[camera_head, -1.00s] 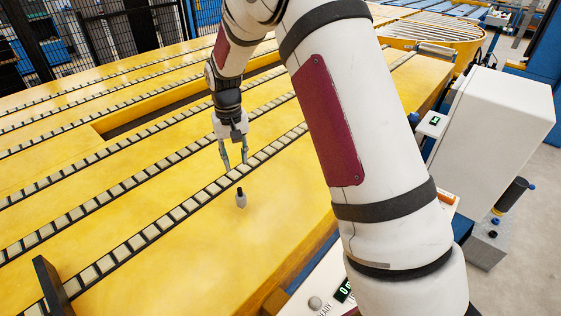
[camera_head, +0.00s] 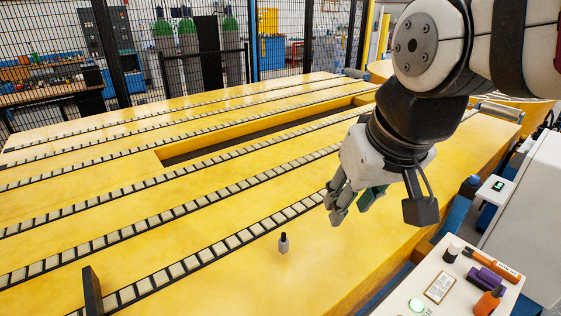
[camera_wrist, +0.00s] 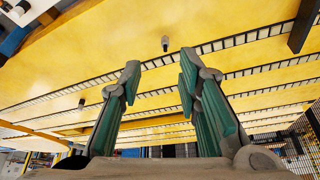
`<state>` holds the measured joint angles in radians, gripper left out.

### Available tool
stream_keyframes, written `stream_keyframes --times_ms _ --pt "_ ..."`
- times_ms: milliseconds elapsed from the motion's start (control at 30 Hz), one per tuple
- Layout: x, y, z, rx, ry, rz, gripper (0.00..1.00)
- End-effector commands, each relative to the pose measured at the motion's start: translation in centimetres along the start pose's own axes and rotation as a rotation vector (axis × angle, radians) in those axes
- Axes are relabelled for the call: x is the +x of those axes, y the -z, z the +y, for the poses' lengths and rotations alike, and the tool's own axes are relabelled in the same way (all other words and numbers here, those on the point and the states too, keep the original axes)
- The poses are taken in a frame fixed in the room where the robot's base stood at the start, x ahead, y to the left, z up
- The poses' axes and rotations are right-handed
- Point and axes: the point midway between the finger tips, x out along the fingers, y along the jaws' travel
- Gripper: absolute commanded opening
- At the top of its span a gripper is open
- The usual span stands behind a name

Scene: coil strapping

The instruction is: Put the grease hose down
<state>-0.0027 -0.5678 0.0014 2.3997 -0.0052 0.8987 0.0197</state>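My gripper (camera_head: 351,205) hangs over the right part of the yellow conveyor bed (camera_head: 225,285). In the wrist view, its two green-padded fingers (camera_wrist: 160,68) are spread apart with nothing between them. I cannot make out a grease hose for certain in any view. A small pale bottle-like piece with a dark top (camera_head: 284,243) stands on the bare yellow surface, left of and below my gripper in the head view. It also shows beyond the fingertips in the wrist view (camera_wrist: 165,43), apart from them.
A pale side table (camera_head: 405,290) at lower right holds an orange tool (camera_head: 493,265), purple pieces (camera_head: 487,279) and a black-capped bottle (camera_head: 452,251). Roller strips cross the bed. A dark upright plate (camera_head: 92,292) stands at lower left. A mesh fence (camera_head: 200,60) runs behind.

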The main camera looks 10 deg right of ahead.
Motion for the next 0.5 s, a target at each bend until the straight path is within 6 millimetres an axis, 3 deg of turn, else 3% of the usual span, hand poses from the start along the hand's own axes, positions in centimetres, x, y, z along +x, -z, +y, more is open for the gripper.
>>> stream_keyframes --times_ms 100,200,500 --pt "-0.9 -2.5 0.1 -0.007 0.0 0.039 0.31" --pt "-1.1 -3.7 0.1 -0.011 0.0 0.056 0.31" --pt "-1.2 -4.4 0.2 -0.014 0.001 0.062 0.31"
